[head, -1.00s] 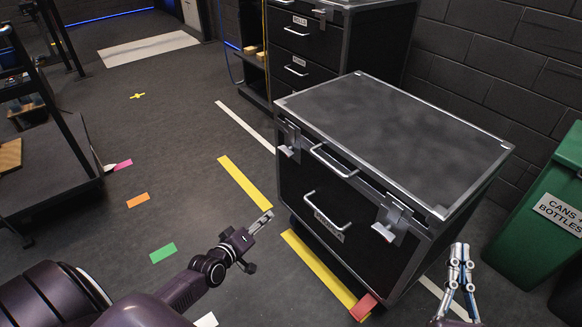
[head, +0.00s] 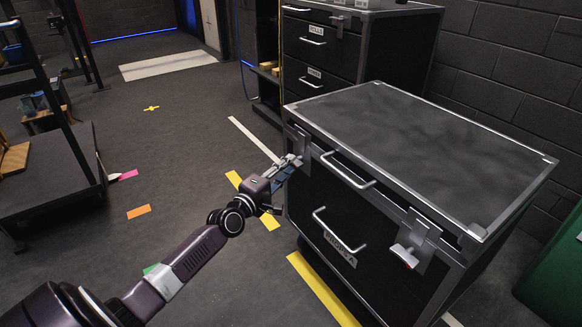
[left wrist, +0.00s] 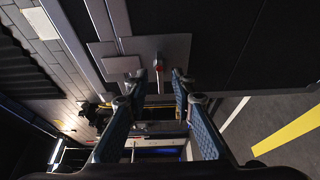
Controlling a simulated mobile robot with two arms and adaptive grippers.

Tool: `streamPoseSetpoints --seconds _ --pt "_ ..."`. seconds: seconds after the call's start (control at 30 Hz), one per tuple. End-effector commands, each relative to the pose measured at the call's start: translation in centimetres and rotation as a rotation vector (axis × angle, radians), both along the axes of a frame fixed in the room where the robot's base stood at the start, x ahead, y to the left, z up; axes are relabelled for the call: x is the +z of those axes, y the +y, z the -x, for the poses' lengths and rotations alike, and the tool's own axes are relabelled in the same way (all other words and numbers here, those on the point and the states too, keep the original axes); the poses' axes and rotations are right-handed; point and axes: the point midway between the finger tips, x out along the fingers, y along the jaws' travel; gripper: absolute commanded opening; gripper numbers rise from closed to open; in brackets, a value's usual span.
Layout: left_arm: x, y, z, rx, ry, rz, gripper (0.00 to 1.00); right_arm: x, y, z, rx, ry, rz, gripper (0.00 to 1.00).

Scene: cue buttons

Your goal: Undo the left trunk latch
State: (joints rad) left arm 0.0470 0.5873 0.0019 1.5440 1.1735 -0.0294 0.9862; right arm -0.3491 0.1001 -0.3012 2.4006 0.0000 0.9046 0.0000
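The black trunk (head: 400,150) with metal edges stands at the right in the head view, its lid down. Its left latch (head: 300,138) is at the front left corner, partly hidden by my left gripper (head: 290,163). My right gripper is not in view.
Two handles (head: 347,172) are on the trunk's front. A taller drawer case (head: 360,50) stands behind it. A green bin (head: 555,270) is at the right edge. A dark cart (head: 50,170) is at the left. The floor between is clear, with coloured tape.

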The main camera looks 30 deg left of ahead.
Motion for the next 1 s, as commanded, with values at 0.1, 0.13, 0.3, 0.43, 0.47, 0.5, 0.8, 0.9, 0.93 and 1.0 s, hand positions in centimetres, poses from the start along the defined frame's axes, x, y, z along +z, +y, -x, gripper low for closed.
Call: streamPoseSetpoints --seconds 0.1,0.13,0.3,0.43,0.47,0.5,0.8,0.9,0.93,1.0 --pt "-0.1 0.0 -1.2 0.001 0.0 0.0 0.23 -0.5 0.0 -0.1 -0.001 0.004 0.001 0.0" --pt "-0.1 0.0 -1.4 0.0 0.0 -0.001 0.23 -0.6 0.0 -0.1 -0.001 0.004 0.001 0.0" --pt "-0.1 0.0 -1.9 0.0 0.001 -0.002 0.23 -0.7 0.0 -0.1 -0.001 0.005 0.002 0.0" --pt "-0.1 0.0 -1.9 0.0 0.001 -0.002 0.23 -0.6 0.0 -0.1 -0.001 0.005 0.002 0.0" --pt "-0.1 0.0 -1.9 0.0 0.001 -0.002 0.23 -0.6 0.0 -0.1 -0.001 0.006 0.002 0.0" --pt "-0.1 0.0 -1.9 0.0 0.001 -0.002 0.23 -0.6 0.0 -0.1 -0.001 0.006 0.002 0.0" --pt "-0.1 0.0 -1.9 0.0 0.001 -0.002 0.0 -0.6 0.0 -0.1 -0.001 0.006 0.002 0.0" --pt "-0.1 0.0 -1.9 0.0 0.001 -0.002 0.0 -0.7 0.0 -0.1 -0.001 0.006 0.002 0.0" --pt "-0.1 0.0 -1.9 0.0 0.001 -0.003 0.0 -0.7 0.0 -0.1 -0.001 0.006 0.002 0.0" --pt "-0.2 0.0 -1.9 0.0 -0.001 -0.009 0.0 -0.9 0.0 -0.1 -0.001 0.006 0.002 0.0"
